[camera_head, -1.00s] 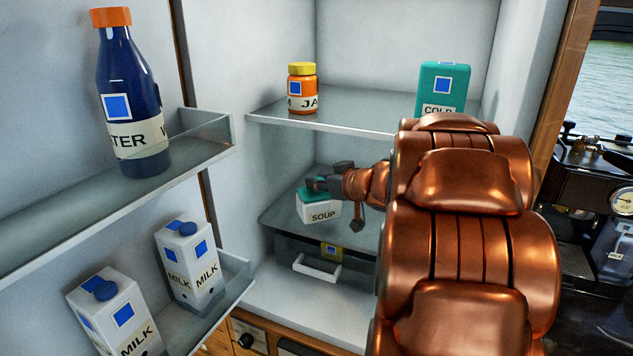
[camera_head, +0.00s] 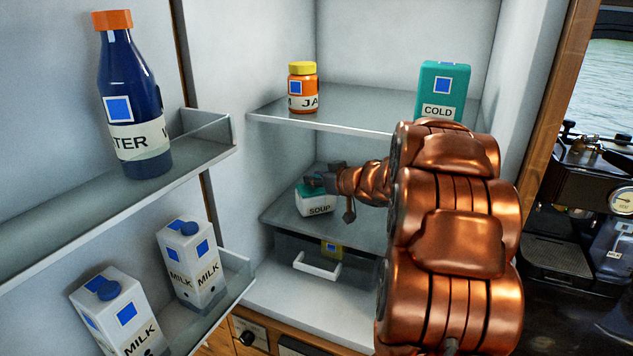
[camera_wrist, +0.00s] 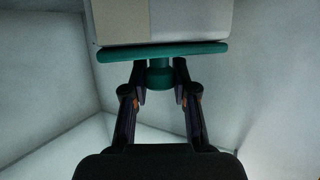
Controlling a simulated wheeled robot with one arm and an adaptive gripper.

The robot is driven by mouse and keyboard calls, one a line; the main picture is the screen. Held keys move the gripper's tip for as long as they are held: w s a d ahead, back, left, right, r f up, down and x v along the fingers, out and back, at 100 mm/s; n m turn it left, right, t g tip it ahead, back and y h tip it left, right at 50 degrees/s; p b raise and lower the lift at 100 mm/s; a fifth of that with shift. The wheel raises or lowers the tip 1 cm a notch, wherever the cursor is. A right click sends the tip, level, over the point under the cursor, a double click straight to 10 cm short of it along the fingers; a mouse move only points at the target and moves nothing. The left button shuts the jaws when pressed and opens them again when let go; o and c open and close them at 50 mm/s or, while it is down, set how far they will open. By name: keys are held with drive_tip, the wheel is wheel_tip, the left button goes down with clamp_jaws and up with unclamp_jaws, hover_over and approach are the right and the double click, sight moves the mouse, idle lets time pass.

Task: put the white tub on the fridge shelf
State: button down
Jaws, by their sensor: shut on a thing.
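The white tub (camera_head: 316,204) has a teal lid and a SOUP label. It is at the lower glass fridge shelf (camera_head: 277,212), near that shelf's left front part. I cannot tell whether its base touches the glass. In the wrist view, my gripper (camera_wrist: 160,78) has both fingers closed on the teal knob of the lid. The tub (camera_wrist: 165,22) is at the top of that view, its far side hidden.
An orange jam jar (camera_head: 303,88) and a teal carton (camera_head: 442,90) stand on the upper shelf (camera_head: 350,110). The door racks at left hold a blue bottle (camera_head: 133,100) and milk cartons (camera_head: 190,262). A coffee machine (camera_head: 580,200) stands right.

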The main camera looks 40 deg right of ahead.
drive_tip(key=shift+f, duration=0.2)
drive_tip(key=shift+f, duration=0.1)
drive_tip(key=shift+f, duration=0.15)
drive_tip(key=c, duration=0.9)
unclamp_jaws()
drive_tip(key=shift+s+r, duration=0.2)
drive_tip(key=shift+r, duration=0.05)
drive_tip(key=shift+v, duration=3.6)
